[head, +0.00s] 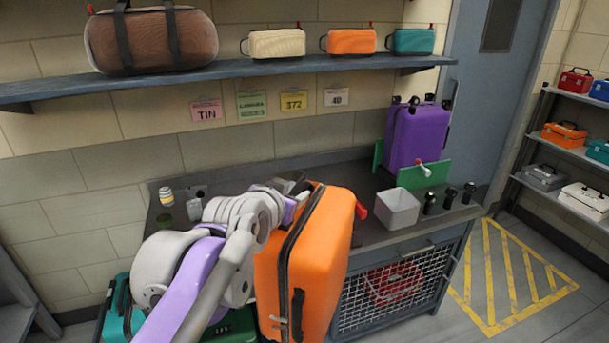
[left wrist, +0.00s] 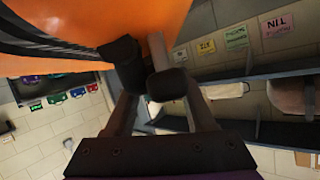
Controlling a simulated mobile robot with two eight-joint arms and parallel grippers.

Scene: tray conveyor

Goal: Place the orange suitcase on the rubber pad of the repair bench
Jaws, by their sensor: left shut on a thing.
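The orange suitcase (head: 322,240) hangs upright in front of the repair bench (head: 375,250), covering part of its top and front. My left gripper (head: 292,186) is at the suitcase's upper end, its fingers partly hidden by my arm. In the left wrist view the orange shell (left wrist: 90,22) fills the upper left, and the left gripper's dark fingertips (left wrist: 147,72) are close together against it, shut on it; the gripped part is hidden. I cannot make out the rubber pad's edges on the dark bench top. My right gripper is not in view.
A purple suitcase (head: 416,138) stands at the bench's back right by a green panel (head: 425,175). A grey bin (head: 397,209) and several small black items are nearby. A striped jar (head: 166,197) stands at the left. A shelf (head: 240,68) with cases hangs above.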

